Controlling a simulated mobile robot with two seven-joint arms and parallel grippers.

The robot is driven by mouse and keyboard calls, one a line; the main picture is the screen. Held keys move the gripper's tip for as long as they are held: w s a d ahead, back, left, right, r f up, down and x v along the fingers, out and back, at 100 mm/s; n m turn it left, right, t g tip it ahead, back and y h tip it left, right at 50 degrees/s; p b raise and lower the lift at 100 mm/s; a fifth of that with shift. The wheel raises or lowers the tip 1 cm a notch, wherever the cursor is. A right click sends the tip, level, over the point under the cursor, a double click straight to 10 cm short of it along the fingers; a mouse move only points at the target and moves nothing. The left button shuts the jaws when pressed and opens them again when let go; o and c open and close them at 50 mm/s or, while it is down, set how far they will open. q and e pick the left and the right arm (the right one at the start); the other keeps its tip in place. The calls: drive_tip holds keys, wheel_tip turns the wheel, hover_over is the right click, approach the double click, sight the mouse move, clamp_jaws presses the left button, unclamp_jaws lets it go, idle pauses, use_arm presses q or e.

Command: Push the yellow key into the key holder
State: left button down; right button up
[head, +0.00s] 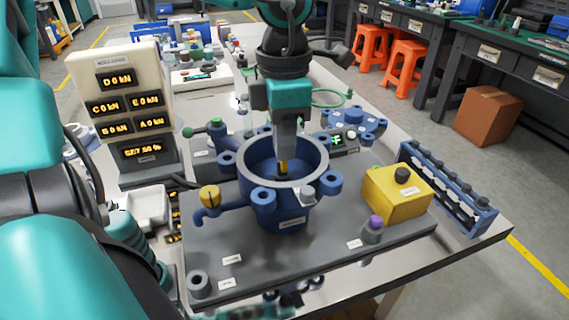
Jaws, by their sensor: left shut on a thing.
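My left gripper (286,152) points straight down into the open top of a round blue housing (247,185). Its fingers are shut on a small yellow piece, which looks like the yellow key (282,168), inside the housing. The key's lower end is close to the dark floor of the housing. I cannot tell whether it touches or sits in a slot. The key holder cannot be clearly made out; the fingers and the housing wall hide part of the inside. My right gripper cannot be made out.
The housing stands on a grey plate (330,262) with blue lugs around it. A yellow box (392,195) and a blue rack (450,190) are at the right. A display panel (122,105) stands at the left.

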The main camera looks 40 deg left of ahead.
use_arm(q)
drive_tip(key=shift+r+p, duration=1.55)
drive_tip(key=shift+r, duration=1.25)
drive_tip(key=shift+f, duration=0.15)
wheel_tip(320, 180, down, 7)
drive_tip(key=b, duration=0.4)
drive_tip(key=shift+r, duration=0.2)
drive_tip(key=shift+r, duration=0.15)
